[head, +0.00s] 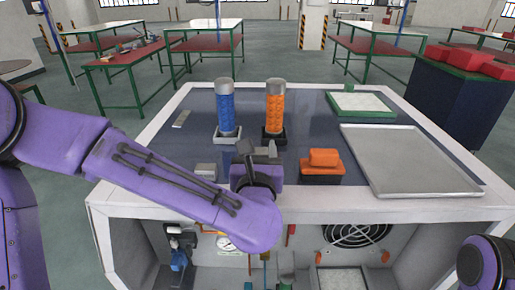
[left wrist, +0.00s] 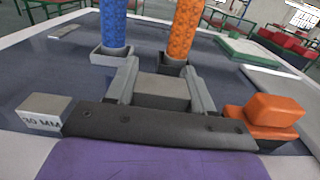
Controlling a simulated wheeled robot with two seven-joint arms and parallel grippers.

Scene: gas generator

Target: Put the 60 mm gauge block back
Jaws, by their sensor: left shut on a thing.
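My left gripper (head: 258,148) is shut on a plain grey block (left wrist: 162,90), which sits between the two fingers in the left wrist view. No label shows on this block, so I cannot read its size. The gripper is low over the dark top of the generator, in front of the blue and orange cylinders. I cannot tell whether the block touches the surface. Another grey block (left wrist: 42,114), marked 30 MM, stands left of the gripper; it also shows in the head view (head: 206,171). My right gripper is out of view.
A blue cylinder (head: 226,107) and an orange cylinder (head: 275,104) stand in square holders behind the gripper. An orange block on a base (head: 322,168) is to the right. A thin grey piece (head: 182,118), a metal tray (head: 410,165) and a green-rimmed tray (head: 330,97) lie farther out.

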